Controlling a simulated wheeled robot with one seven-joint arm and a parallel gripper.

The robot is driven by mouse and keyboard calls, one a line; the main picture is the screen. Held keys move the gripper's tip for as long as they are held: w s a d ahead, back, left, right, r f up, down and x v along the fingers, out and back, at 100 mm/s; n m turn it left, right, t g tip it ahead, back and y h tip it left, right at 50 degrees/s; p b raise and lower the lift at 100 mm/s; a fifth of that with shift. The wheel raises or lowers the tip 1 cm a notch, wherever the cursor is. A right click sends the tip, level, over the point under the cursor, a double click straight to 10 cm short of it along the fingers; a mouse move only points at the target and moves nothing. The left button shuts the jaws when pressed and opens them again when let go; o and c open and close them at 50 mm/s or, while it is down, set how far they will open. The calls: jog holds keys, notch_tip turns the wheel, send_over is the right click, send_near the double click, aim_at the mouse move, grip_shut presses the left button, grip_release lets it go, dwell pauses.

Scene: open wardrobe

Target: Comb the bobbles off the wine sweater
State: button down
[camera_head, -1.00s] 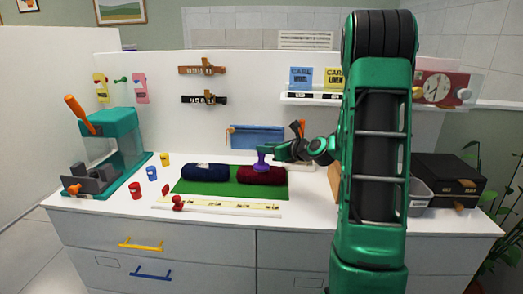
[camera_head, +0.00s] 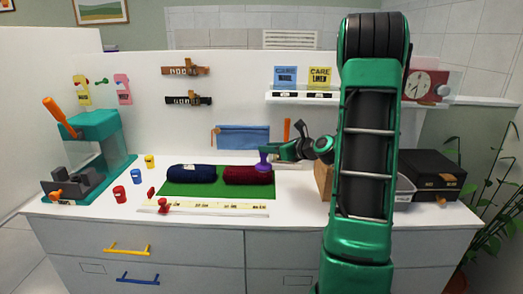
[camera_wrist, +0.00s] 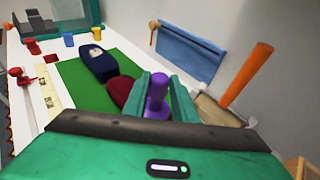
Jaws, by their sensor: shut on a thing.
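The wine sweater (camera_head: 246,177) is a dark red rolled bundle on the right part of a green mat (camera_head: 205,190). It also shows in the wrist view (camera_wrist: 117,92), partly hidden by my gripper. My gripper (camera_head: 270,157) is shut on a purple comb (camera_head: 263,161), held upright by its handle at the right end of the sweater. The purple handle also shows between the fingers in the wrist view (camera_wrist: 158,95). The comb's lower end is at the sweater's surface; I cannot tell whether it touches. Bobbles are too small to make out.
A navy rolled sweater (camera_head: 191,173) lies left of the wine one. A ruler-like strip (camera_head: 200,208) lies in front of the mat. Red, blue and yellow cups (camera_head: 136,176) stand to the left. A blue pouch (camera_head: 243,137) hangs behind. A black box (camera_head: 433,180) stands right.

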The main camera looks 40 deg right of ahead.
jog(key=shift+s+d+r, duration=0.1)
jog(key=shift+s+d, duration=0.15)
jog(key=shift+d, duration=0.05)
jog(key=shift+w+a, duration=0.1)
jog(key=shift+w+a+f, duration=0.1)
jog(key=shift+w+a, duration=0.8)
jog(key=shift+a, duration=0.2)
jog(key=shift+w+a+f, duration=0.1)
jog(key=shift+w+a, duration=0.75)
jog(key=shift+a, duration=0.3)
jog(key=shift+w+a+f, duration=0.1)
jog(key=shift+w+a, duration=0.8)
jog(key=shift+a, duration=0.2)
jog(key=w+a, duration=0.3)
jog(key=shift+w+a+r, duration=0.2)
jog(key=shift+a+r, duration=0.05)
jog(key=shift+a, duration=0.15)
notch_tip(320, 180, up, 6)
jog(key=shift+r, duration=0.1)
jog(key=shift+r, duration=1.45)
